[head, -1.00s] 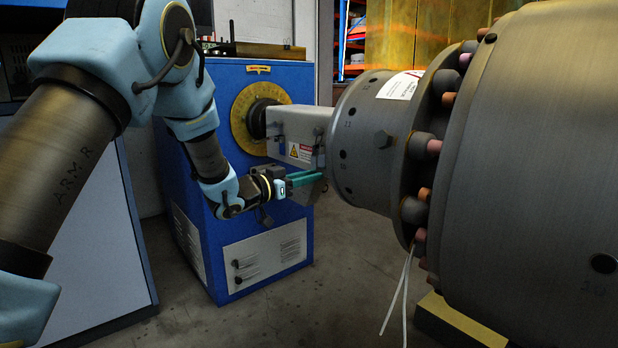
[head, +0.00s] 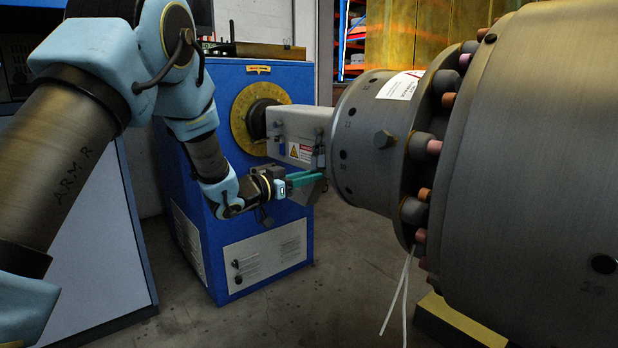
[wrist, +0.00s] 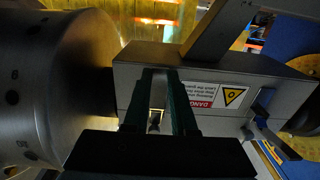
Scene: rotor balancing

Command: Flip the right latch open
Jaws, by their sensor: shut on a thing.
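The grey housing (head: 297,123) with a warning label sits between the blue machine and the large rotor. The right latch (head: 320,158) is on the housing's rotor-side end, small and partly hidden in the head view. My gripper (head: 318,177) reaches to that end from below left, with green fingers. In the wrist view my gripper (wrist: 160,88) has its fingers on either side of the right latch (wrist: 156,118), shut on it. The wrist view shows a second latch (wrist: 263,101) beyond the label, its lever standing out from the housing. The right latch's exact angle is unclear.
The large grey rotor (head: 540,150), with several coloured plugs on its flange, fills the right side. The blue machine (head: 262,205) with a yellow dial stands behind the housing. White cords (head: 398,295) hang below the flange. Open floor (head: 300,320) lies in front.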

